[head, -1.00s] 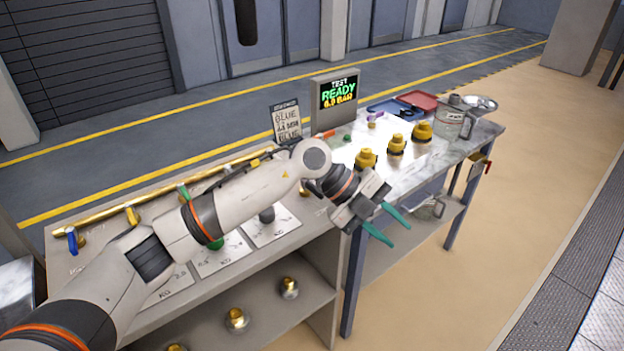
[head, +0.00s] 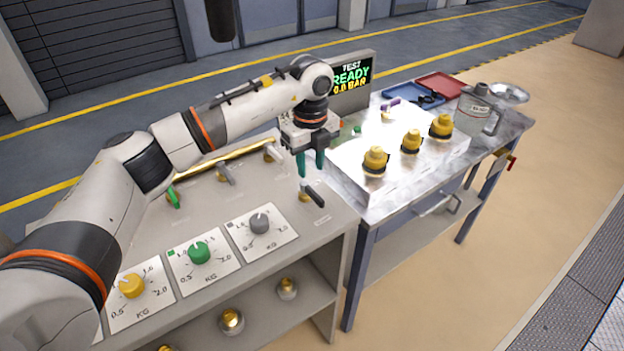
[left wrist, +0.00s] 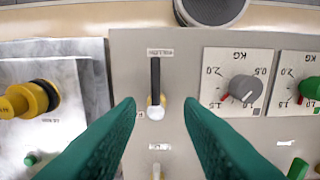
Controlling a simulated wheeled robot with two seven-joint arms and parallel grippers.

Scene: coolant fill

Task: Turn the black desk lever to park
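The black desk lever (head: 315,195) sits on a brass pivot near the right end of the grey desk panel. Its handle points toward the front right in the head view. In the left wrist view the black lever (left wrist: 155,76) lies straight along the picture, its handle end next to a small printed label (left wrist: 160,52) too blurred to read surely. My left gripper (head: 310,172) points down over the lever, with green fingers apart and nothing between them. In the left wrist view its fingertips (left wrist: 160,102) stand on either side of the pivot. My right gripper is not in view.
Grey and green levers (head: 225,174) stand left of the black one. Yellow, green and grey KG dials (head: 260,222) lie in front. On the right, a metal bench (head: 372,208) carries yellow-capped fittings (head: 411,142) and a jug (head: 474,108). A READY display (head: 352,77) stands behind.

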